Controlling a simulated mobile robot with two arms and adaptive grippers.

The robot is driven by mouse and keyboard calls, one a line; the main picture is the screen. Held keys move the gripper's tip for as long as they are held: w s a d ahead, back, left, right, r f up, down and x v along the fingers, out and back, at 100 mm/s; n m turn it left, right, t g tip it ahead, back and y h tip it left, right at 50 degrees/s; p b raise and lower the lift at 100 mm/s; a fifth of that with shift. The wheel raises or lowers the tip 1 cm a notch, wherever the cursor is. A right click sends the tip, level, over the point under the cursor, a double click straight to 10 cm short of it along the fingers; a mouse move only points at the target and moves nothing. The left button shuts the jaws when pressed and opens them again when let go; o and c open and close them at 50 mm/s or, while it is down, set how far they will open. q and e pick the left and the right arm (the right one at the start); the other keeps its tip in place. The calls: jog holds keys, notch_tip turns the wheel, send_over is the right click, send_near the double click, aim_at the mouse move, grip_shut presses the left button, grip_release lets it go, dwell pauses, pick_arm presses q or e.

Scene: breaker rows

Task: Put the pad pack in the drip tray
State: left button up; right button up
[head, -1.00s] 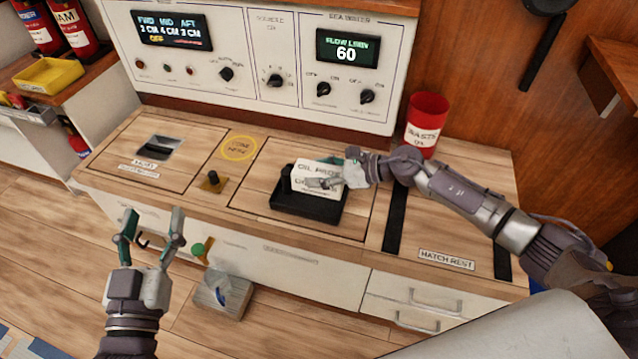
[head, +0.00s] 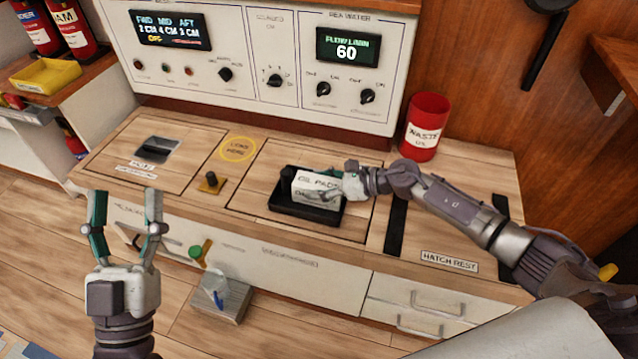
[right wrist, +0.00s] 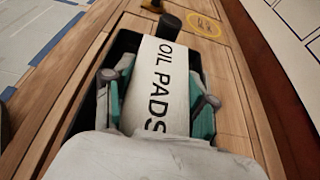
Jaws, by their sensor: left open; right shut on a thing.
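The pad pack (head: 316,184) is a white block lettered "OIL PADS". It sits in or just over the black drip tray (head: 292,208) on the counter; I cannot tell if it touches the tray floor. My right gripper (head: 335,192) is shut on the pack. In the right wrist view the pack (right wrist: 158,85) lies between the two fingers, with the tray's dark wall (right wrist: 126,40) around it. My left gripper (head: 126,208) is open and empty, in front of the counter at the left.
A dark cylinder (head: 288,173) stands at the tray's far left corner. A red waste can (head: 426,128) stands behind my right arm. A small knob (head: 211,180) and a yellow round mark (head: 238,149) lie left of the tray. The control panel rises behind.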

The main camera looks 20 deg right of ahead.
jog(key=o, duration=1.3)
jog(key=shift+c, duration=0.2)
